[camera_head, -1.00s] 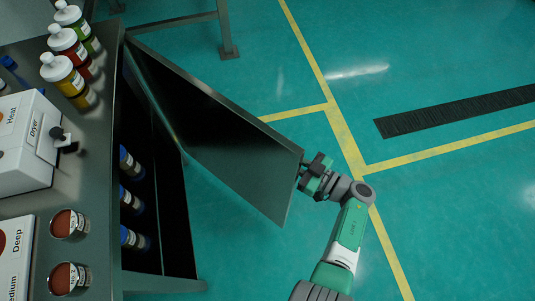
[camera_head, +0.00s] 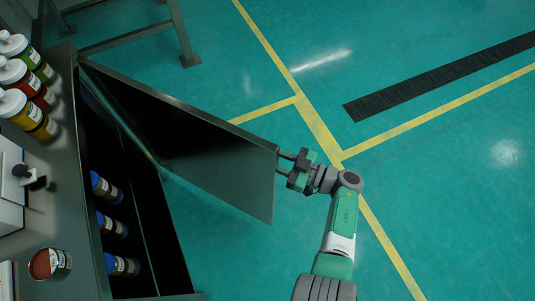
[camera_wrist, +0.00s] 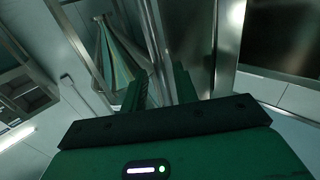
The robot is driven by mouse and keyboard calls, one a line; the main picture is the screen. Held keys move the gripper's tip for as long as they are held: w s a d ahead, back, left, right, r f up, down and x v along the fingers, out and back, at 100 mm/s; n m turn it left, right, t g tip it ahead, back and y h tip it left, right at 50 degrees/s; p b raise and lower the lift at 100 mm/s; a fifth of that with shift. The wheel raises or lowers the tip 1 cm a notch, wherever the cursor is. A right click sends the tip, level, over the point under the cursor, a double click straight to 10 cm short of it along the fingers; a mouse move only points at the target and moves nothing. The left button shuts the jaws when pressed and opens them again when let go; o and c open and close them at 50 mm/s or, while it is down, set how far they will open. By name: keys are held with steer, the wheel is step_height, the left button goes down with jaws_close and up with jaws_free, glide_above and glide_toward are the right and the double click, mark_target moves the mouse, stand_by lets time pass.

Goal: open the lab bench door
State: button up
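The lab bench (camera_head: 60,215) stands at the left in the head view. Its dark metal door (camera_head: 235,175) is swung wide open, and the dark inside of the cabinet shows. My gripper (camera_head: 280,163) is at the door's free outer edge, with its two fingers apart and pointing toward that edge. In the wrist view my gripper's fingers (camera_wrist: 161,82) also stand apart, with a metal edge beyond and between them. I cannot tell whether the fingers touch the door. The door's handle is not visible.
Several blue-capped jars (camera_head: 113,226) stand inside the cabinet. Bottles (camera_head: 30,90), a white device (camera_head: 10,185) and a tin (camera_head: 50,265) are on the bench top. A metal frame (camera_head: 175,25) stands behind. The green floor (camera_head: 430,180) at the right is clear.

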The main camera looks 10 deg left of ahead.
steer(key=v, duration=0.5)
steer(key=shift+d, duration=0.35)
